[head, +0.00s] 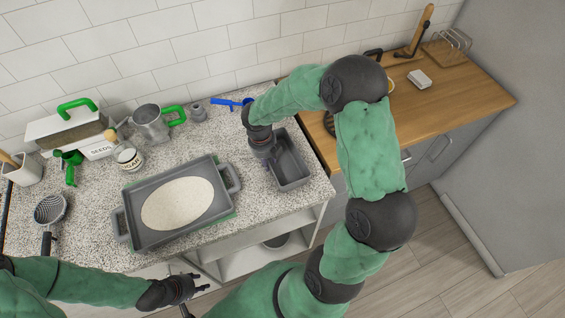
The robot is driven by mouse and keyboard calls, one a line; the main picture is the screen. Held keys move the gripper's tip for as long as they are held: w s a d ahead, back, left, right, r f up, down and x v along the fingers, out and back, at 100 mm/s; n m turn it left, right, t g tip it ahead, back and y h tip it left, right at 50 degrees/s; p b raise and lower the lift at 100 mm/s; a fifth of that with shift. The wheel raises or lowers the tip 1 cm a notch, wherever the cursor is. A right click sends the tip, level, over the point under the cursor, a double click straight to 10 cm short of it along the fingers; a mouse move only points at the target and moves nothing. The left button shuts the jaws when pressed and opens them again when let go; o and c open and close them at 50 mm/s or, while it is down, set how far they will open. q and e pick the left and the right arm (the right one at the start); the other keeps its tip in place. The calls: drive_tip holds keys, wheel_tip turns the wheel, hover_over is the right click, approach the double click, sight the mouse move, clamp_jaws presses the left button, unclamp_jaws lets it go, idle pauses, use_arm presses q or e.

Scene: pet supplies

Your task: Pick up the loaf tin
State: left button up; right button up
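The loaf tin (293,160) is a dark grey rectangular tin standing on the speckled counter near its right end. My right gripper (266,157) points down at the tin's left long side, with its fingertips at or beside that wall. The fingers are dark and small here, so I cannot tell whether they close on the wall. My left gripper (203,283) is empty, with its fingers apart, low in front of the counter's front edge.
A large grey tray (146,238) with a pale oval mass stands left of the tin. A metal jug (150,124), a sugar jar (127,157) and a blue item (228,102) are further back. A wooden worktop (450,95) lies to the right.

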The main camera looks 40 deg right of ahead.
clamp_jaws()
drive_tip(key=shift+r, duration=0.1)
